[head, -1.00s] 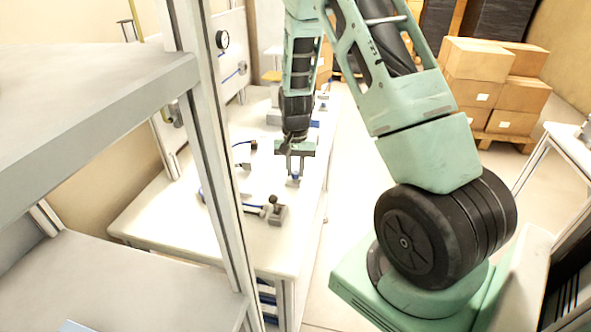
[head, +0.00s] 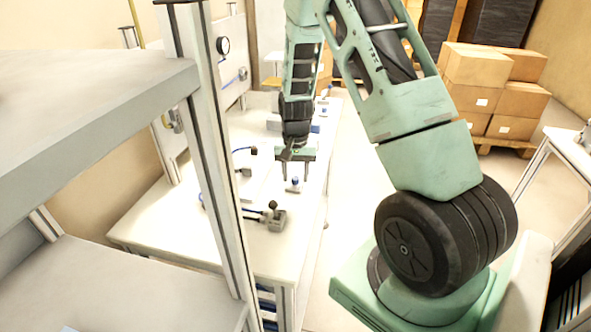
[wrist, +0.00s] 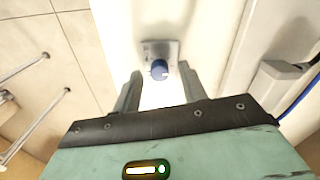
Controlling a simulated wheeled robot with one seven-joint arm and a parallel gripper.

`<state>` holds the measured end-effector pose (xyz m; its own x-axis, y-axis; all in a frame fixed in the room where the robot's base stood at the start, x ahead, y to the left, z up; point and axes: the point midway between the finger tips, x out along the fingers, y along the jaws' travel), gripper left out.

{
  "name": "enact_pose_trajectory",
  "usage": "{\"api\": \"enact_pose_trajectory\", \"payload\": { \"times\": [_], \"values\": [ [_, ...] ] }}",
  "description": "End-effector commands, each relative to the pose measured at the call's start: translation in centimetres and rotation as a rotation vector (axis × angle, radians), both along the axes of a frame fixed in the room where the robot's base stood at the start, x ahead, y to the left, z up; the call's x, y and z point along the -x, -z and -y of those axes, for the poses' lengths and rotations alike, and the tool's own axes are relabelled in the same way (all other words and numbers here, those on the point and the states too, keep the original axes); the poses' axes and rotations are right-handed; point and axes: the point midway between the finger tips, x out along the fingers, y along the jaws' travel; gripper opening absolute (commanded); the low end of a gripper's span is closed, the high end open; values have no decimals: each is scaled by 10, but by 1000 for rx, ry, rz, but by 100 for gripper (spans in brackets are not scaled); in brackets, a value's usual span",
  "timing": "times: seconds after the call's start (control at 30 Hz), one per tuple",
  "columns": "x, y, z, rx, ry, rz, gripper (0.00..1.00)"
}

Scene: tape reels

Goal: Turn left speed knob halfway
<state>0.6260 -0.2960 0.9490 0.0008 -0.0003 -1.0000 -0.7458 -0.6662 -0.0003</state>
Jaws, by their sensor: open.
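A small blue knob on a grey metal plate (head: 294,186) sits on the white bench near its right edge. In the wrist view the blue knob (wrist: 159,69) shows just beyond the fingertips, roughly midway between them, with its plate (wrist: 160,48) behind it. My gripper (head: 296,178) is open and empty above the knob, pointing down. In the wrist view its two fingers (wrist: 158,78) stand apart, one to each side of the knob. I cannot tell from these views whether either finger touches it. The knob's turn angle is too small to read.
The white bench (head: 190,228) also holds a grey block with a black-knobbed lever (head: 277,220) nearer the front. A metal frame post (head: 215,150) and shelf (head: 110,95) stand at left. Cardboard boxes (head: 490,80) are stacked at the back right.

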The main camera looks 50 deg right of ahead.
Motion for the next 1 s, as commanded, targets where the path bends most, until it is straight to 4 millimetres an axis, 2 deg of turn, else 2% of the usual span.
{"api": "enact_pose_trajectory", "payload": {
  "times": [0.13,0.23,0.7,0.9,1.0],
  "values": [
    [0,-8,0,1,-1,1,42],
    [-1,-23,-1,1,-2,3,42],
    [-1,-130,0,2,-1,6,42],
    [-1,-162,0,2,-1,4,42],
    [0,-170,0,1,0,2,42]
  ]
}}
